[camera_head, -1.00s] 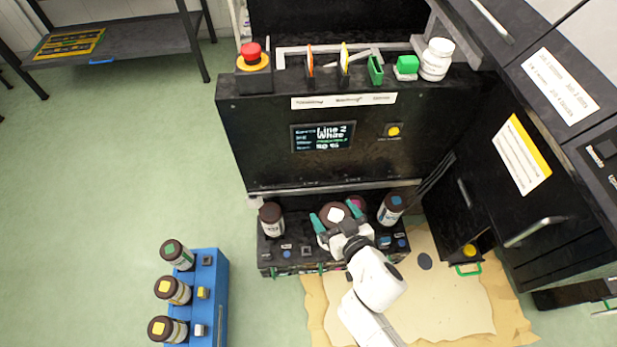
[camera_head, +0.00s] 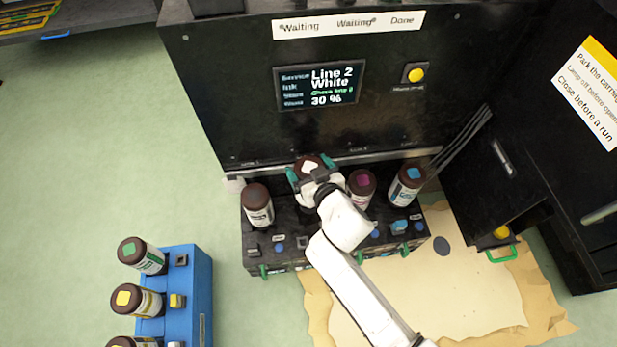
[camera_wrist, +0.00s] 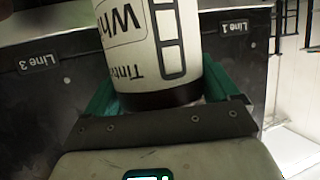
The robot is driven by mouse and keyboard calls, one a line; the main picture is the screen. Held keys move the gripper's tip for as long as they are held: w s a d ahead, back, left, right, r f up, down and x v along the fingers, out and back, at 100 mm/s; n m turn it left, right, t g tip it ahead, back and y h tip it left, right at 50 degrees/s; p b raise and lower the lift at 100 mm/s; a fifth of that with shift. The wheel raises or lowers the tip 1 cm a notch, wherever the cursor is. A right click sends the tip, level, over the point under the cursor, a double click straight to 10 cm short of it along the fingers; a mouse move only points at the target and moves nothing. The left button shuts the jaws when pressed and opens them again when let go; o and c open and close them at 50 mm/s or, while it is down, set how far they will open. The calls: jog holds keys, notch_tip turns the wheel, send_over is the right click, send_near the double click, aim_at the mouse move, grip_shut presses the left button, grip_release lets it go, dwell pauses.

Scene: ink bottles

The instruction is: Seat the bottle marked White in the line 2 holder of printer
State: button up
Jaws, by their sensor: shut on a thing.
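My gripper (camera_head: 311,174) is shut on the White bottle, its teal fingers on both sides. The bottle has a dark brown cap with a white square (camera_head: 309,165). In the wrist view its white label (camera_wrist: 160,35) reads "Wh" upside down. The printer (camera_head: 300,125) has a front bottle rack (camera_head: 290,258). The held bottle is over the rack's gap between the brown-capped bottle and the magenta-marked bottle. In the wrist view it is between the Line 3 sign (camera_wrist: 38,61) and Line 1 sign (camera_wrist: 234,28). Its lower end and the line 2 holder are hidden, so I cannot tell if it is seated.
The brown-capped bottle (camera_head: 257,207), magenta-marked bottle (camera_head: 361,190) and blue-marked bottle (camera_head: 405,187) stand in the rack. A blue stand (camera_head: 203,300) with several bottles is at lower left. The printer screen (camera_head: 319,86) reads "Line 2 White". Dark cabinets close off the right.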

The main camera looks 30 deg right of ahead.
jog(key=shift+w+f+b, duration=0.15)
jog(key=shift+f+b, duration=2.1)
jog(key=shift+f, duration=0.45)
jog(key=shift+f+b, duration=0.1)
jog(key=shift+b, duration=0.25)
jog(key=shift+f+b, duration=0.9)
jog(key=shift+f, duration=0.15)
jog(key=shift+f+b, duration=0.7)
jog(key=shift+b, duration=0.2)
jog(key=shift+f, duration=0.1)
